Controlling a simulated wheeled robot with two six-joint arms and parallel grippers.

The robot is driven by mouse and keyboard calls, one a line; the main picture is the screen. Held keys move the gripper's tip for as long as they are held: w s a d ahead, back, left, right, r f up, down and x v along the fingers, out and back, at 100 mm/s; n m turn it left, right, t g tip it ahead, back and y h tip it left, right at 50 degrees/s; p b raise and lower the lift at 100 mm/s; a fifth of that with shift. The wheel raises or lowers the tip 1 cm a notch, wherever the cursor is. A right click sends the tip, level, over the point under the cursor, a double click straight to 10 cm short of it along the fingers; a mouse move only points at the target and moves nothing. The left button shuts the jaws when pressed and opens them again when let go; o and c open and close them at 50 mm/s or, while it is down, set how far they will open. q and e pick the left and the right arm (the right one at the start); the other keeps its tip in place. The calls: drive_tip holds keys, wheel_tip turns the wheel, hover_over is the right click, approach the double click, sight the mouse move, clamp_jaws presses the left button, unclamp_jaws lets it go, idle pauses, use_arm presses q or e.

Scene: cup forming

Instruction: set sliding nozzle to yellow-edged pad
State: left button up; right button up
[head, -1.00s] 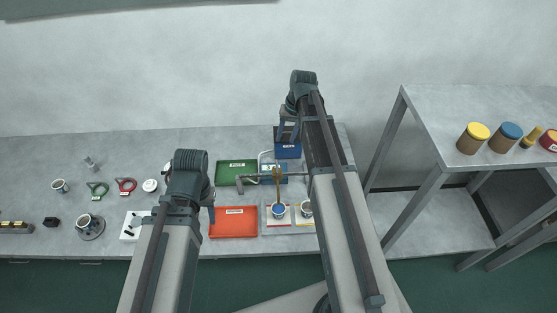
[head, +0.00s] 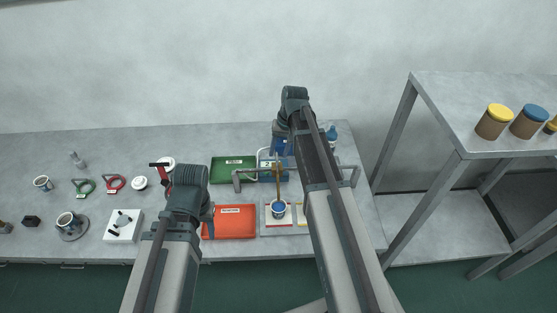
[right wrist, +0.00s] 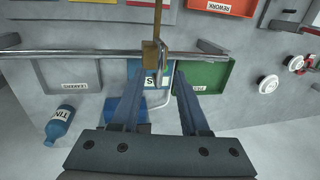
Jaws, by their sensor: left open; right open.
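The sliding nozzle (head: 278,173) is a brass-coloured piece on a metal rail (head: 250,172). The yellow-edged pad (head: 302,223) is just to the right, mostly hidden by my right arm. The right wrist view shows the nozzle (right wrist: 150,53) past the open, empty fingers of my right gripper (right wrist: 156,70), nearer the left finger. In the head view my right gripper (head: 279,132) is behind the rail, partly hidden. My left gripper (head: 207,215) is beside the orange tray, its fingers mostly hidden.
A green tray (head: 233,163) and an orange tray (head: 230,233) lie left of the pads. A blue bottle (right wrist: 60,122) stands near the right gripper. A white block with black pegs (head: 122,226) is on the left. A raised shelf (head: 440,105) stands at right.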

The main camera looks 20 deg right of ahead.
drive_tip(key=shift+a+f, duration=0.1)
drive_tip(key=shift+f, duration=0.45)
clamp_jaws()
idle(1.1)
